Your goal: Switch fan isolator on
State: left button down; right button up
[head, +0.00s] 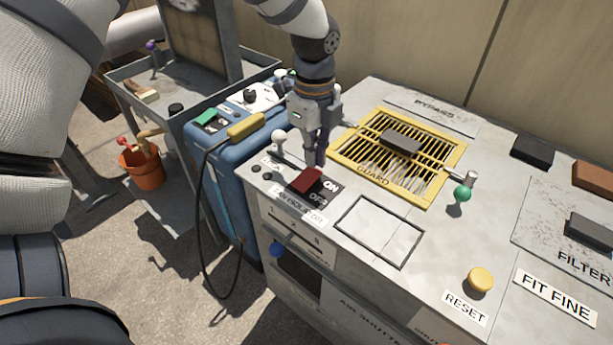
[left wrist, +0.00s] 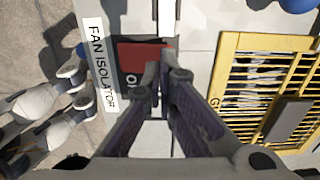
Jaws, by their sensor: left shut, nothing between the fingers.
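The fan isolator is a red rocker switch (head: 306,180) on a dark plate near the front left corner of the grey cabinet top. ON and OFF are printed beside it, with a FAN ISOLATOR label (head: 298,205) along the front edge. I cannot tell which way the rocker is tipped. My left gripper (head: 314,162) is shut and empty, pointing down just behind the rocker. In the left wrist view its fingertips (left wrist: 164,80) overlap the edge of the red rocker (left wrist: 138,54); I cannot tell whether they touch.
A yellow guard grille (head: 372,160) lies right of the gripper. A white-knobbed lever (head: 278,137) stands close on the left. A blue machine (head: 225,160) with a yellow handle stands beside the cabinet. A yellow reset button (head: 480,279) is at front right.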

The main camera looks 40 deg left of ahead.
aim_at(313, 171)
pick_arm(q)
jog(key=shift+f, duration=1.2)
pick_arm(e)
jog(key=shift+s+f, duration=0.25)
dwell(0.7)
pick_arm(q)
jog(key=shift+r+p, duration=1)
jog(key=shift+r, duration=2.6)
pick_arm(e)
jog(key=shift+t, duration=0.5)
jog(key=w+r, duration=0.3)
pick_arm(q)
jog(key=shift+f, duration=0.1)
